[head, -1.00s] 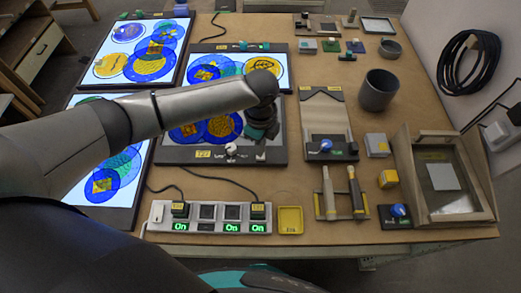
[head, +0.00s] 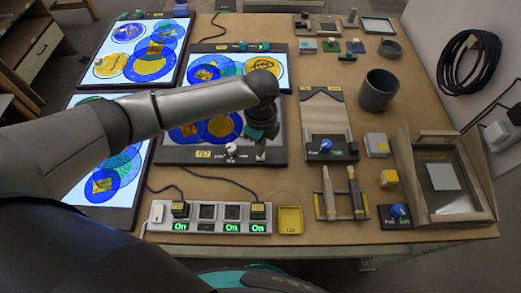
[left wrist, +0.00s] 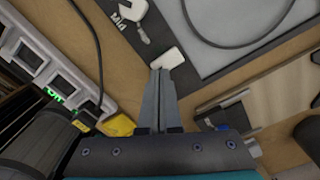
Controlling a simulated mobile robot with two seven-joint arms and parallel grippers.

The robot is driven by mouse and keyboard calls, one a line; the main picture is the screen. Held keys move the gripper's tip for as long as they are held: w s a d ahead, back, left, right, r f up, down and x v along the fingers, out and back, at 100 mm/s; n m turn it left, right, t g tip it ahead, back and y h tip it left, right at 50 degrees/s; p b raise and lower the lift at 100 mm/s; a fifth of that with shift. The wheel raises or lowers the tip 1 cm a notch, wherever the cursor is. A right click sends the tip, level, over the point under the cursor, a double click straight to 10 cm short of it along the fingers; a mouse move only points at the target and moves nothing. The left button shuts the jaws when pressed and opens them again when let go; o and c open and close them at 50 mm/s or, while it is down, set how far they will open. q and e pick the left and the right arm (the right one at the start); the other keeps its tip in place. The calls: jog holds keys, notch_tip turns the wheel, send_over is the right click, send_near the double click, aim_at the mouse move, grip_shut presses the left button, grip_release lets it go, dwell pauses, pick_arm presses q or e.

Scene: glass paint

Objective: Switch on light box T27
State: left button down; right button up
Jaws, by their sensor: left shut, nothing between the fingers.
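Light box T27 (head: 185,155) lies on the table with its yellow label (head: 203,154) on the front edge. Its panel looks grey and unlit around the blue and yellow circles, while neighbouring boxes glow. A white knob (head: 231,150) sits on its front frame, and shows in the left wrist view (left wrist: 133,10). A small white block (left wrist: 167,59) is on the frame beside it. My left gripper (head: 261,150) is shut and empty over the front right of the frame. Its fingertips (left wrist: 160,72) are at the block; contact is unclear. My right gripper is not in view.
A power strip (head: 208,212) with green "On" lights and plugged cables lies in front of the box. Right of it are a yellow tray (head: 290,220), brushes (head: 328,190) and a board with a blue knob (head: 325,147). My left arm covers part of the boxes.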

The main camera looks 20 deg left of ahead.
pick_arm(q)
jog(key=shift+f+b, duration=0.55)
jog(key=shift+f, duration=0.45)
dwell(0.4)
jog(key=shift+s, duration=0.1)
notch_tip(320, 180, up, 7)
jog(key=p, duration=0.8)
dwell(0.4)
